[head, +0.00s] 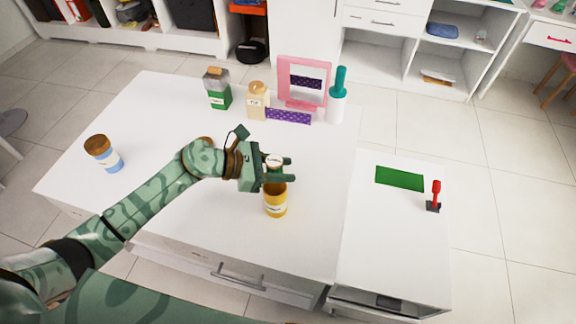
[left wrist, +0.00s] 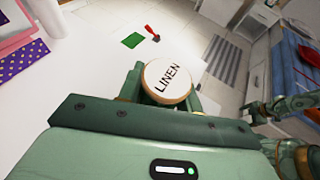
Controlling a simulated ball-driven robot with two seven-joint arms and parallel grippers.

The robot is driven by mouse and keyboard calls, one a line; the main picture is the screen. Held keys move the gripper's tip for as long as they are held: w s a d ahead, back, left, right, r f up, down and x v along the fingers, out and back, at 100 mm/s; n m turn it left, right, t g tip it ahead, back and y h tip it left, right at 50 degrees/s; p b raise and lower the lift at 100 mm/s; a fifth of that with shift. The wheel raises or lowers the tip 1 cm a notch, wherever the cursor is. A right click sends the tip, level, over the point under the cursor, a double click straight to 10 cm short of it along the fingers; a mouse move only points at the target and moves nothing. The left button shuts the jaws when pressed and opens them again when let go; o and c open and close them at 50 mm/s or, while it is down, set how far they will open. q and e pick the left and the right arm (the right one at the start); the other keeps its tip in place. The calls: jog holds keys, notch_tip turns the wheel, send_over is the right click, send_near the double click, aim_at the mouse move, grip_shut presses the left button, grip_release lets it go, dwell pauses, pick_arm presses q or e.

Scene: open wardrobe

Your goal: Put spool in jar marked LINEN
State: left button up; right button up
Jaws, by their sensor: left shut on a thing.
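My left gripper (head: 277,170) is shut on a round lid (head: 274,160) above the front middle of the white table. In the left wrist view the lid (left wrist: 167,80) has a pale top reading LINEN and a wooden rim. Directly below the fingers is an amber jar (head: 276,206) with a yellow label, upright on the table. I cannot tell whether the lid rests on the jar. I cannot make out a spool. What looks like my right gripper (left wrist: 257,112) shows small at the right of the left wrist view; its jaws are unclear.
A green-labelled jar (head: 218,94), a beige jar (head: 257,101), a pink-framed mirror (head: 302,80) and a teal-topped bottle (head: 337,104) stand at the back. A blue-labelled jar (head: 107,159) stands left. A green pad (head: 399,178) and red lever (head: 436,190) are right.

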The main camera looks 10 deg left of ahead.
aim_at(276, 199)
pick_arm(q)
jog(key=shift+a+f, duration=0.15)
jog(key=shift+f, duration=0.15)
notch_tip(276, 199, down, 2)
jog(key=shift+b, duration=0.95)
notch_tip(276, 199, down, 3)
jog(key=shift+b, duration=1.2)
pick_arm(e)
notch_tip(276, 199, down, 4)
jog(key=shift+s+a+f, duration=0.15)
jog(key=shift+s+a, duration=0.1)
jog(key=shift+a, duration=0.2)
pick_arm(q)
jog(key=o, duration=1)
pick_arm(e)
jog(key=shift+a, duration=0.1)
pick_arm(q)
jog(key=shift+o, duration=0.2)
pick_arm(e)
jog(key=shift+d, duration=0.2)
